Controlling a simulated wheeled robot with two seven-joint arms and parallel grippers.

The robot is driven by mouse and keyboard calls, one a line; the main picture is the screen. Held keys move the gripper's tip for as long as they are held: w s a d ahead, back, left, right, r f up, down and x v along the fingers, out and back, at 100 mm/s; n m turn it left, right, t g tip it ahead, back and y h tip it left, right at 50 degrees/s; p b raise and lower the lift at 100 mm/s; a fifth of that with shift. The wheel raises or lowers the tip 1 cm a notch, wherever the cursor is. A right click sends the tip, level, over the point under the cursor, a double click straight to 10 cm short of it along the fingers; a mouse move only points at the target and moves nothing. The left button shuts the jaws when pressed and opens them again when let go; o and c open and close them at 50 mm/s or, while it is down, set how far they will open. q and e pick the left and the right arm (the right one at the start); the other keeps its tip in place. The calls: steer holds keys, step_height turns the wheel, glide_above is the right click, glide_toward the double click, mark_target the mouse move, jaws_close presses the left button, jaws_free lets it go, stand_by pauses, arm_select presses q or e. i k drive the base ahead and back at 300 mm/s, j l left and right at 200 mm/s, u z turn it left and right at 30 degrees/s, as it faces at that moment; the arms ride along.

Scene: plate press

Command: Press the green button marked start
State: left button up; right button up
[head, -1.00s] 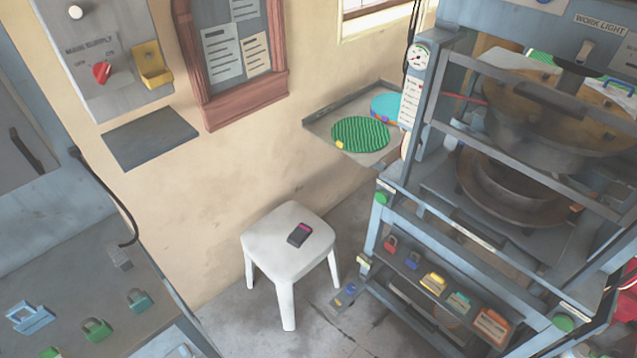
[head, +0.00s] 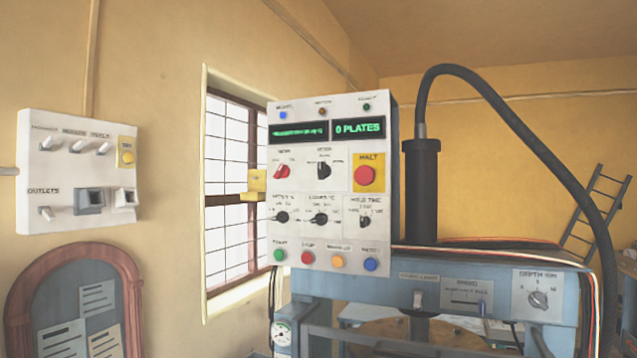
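A white control panel (head: 332,226) stands upright at the middle of the head view, above the press frame. Its bottom row holds a green button (head: 279,255) at the far left, with a small label above it that is hard to read but looks like START. Beside it are a red button (head: 307,257), an orange button (head: 337,261) and a blue button (head: 370,264). A large red button (head: 366,175) on a yellow plate is marked HALT. A green display (head: 358,127) reads 0 PLATES. Neither of my grippers is in view.
The blue press frame (head: 450,293) carries a lever, a slider and a depth dial (head: 538,298). A thick black hose (head: 520,125) arches over it. A switch panel (head: 80,172) hangs on the left wall, with a noticeboard (head: 78,305) below it. A yellow block (head: 256,184) sticks out from the panel's left side.

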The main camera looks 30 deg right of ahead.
mark_target(280, 255)
steer(key=z, duration=0.85)
steer(key=l+u, duration=0.1)
steer(key=l, duration=0.15)
steer(key=i+l+u, duration=0.1)
steer(key=l, duration=0.2)
